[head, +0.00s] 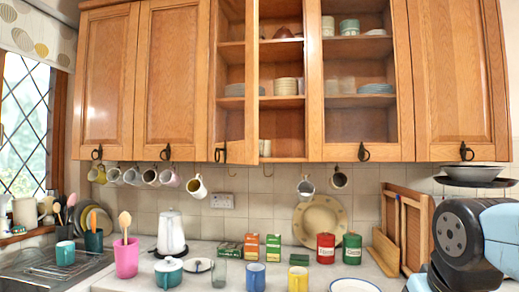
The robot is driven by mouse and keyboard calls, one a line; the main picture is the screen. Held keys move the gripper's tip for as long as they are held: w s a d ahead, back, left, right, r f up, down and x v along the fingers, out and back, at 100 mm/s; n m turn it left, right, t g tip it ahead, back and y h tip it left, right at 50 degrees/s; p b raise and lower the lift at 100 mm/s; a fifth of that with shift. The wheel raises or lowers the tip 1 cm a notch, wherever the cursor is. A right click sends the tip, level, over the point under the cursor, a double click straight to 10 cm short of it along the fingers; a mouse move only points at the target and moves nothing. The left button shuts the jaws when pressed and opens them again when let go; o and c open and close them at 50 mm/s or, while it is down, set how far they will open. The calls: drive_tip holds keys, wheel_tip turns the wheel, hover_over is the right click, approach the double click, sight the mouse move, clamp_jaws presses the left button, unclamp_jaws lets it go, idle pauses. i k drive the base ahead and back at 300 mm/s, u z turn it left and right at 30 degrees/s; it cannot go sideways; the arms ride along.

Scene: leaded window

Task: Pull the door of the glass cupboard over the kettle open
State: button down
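The glass cupboard (283,103) is in the upper middle of the head view, up and to the right of the white kettle (171,235). Its left glass door (252,85) looks partly open, with its free edge swung out towards me and a gap to its right. A dark ring handle (220,155) hangs low on this door. Shelves with plates and cups show inside. The right glass door (314,85) looks shut. My arm is at the lower right, well away from the door. My gripper is not in view.
Wooden cupboard doors (174,80) flank the glass ones. Several mugs (197,187) hang below. On the counter stand a pink utensil pot (126,257), a teal pot (168,272), a red tin (326,248) and a green tin (352,248). Wooden boards (414,232) lean near my arm.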

sight(245, 151)
drive_tip(key=z, duration=0.1)
drive_tip(key=i, duration=1)
drive_tip(key=u, duration=0.1)
